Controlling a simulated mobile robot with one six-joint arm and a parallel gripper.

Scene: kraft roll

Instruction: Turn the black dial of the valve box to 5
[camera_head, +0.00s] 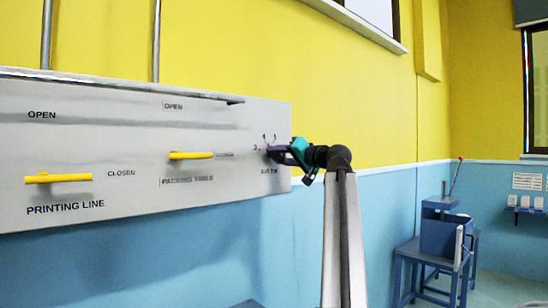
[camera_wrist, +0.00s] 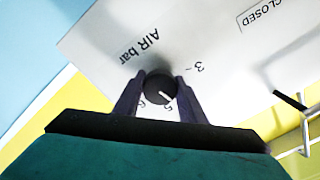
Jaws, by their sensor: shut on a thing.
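My gripper (camera_wrist: 157,88) is shut on the dial, with one dark finger on each side. The dial's white pointer line slants down and right in the wrist view. A 3 shows to the right of the dial and a 6 at lower left; a mark near the pointer's end looks like a 5. The right finger may hide another number. In the head view my gripper (camera_head: 272,150) covers most of the dial.
Two yellow handles are on the panel: one over PRINTING LINE (camera_head: 58,178), one over PACKING TABLE (camera_head: 191,155). Grey pipes (camera_head: 156,45) run up the yellow wall. A blue stand (camera_head: 436,240) is at the right.

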